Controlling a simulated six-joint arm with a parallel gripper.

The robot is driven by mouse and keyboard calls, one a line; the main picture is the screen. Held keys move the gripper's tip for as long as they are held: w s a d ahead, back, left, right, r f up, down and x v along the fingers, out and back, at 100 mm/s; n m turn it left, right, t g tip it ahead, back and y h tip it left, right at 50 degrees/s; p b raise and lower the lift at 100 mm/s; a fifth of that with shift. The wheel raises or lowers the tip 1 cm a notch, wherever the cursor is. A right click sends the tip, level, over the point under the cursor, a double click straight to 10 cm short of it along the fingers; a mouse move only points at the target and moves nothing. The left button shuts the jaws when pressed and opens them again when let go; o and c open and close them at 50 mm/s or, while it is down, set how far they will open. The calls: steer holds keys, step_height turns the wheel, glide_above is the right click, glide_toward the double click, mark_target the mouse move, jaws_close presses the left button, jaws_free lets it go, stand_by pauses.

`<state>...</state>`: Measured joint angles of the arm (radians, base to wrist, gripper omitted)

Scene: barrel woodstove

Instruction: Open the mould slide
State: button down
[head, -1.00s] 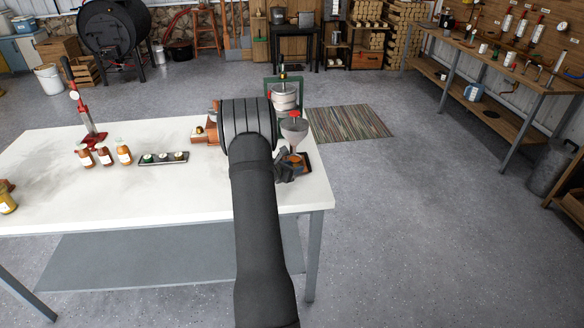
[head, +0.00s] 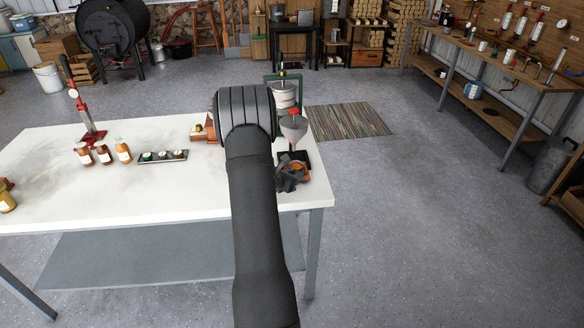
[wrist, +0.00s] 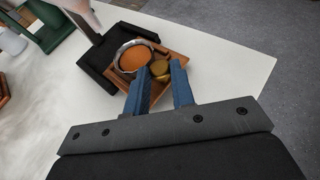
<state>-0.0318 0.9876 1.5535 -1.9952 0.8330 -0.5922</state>
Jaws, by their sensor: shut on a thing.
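The mould slide is a wooden tray (wrist: 176,56) with a metal ring (wrist: 122,50) around an orange disc (wrist: 134,59) and a brass knob (wrist: 160,69) at its near side. In the wrist view my gripper (wrist: 160,78) has its blue fingers shut on the knob, one on each side. The slide stands partly out of the black base (wrist: 97,64), toward my gripper. In the head view my gripper (head: 287,178) is partly hidden by my wrist; the orange part (head: 297,167) shows just beyond it, below a grey funnel (head: 294,127).
The station is near the right edge of the white table (head: 150,195). To the left are a small tray of jars (head: 163,156), several orange bottles (head: 104,154) and a red press (head: 92,130). A green-framed press (head: 284,92) stands behind. The table front is clear.

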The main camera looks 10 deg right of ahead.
steer(key=s, duration=0.4)
steer(key=shift+s, duration=0.25)
steer(key=c, duration=1.2)
jaws_free()
steer(key=shift+c, duration=0.2)
steer(key=shift+a, duration=0.1)
steer(key=v, duration=1.7)
steer(key=shift+s+r, duration=0.1)
steer(key=shift+r, duration=0.05)
steer(key=x, duration=1.7)
steer(key=shift+w, duration=0.25)
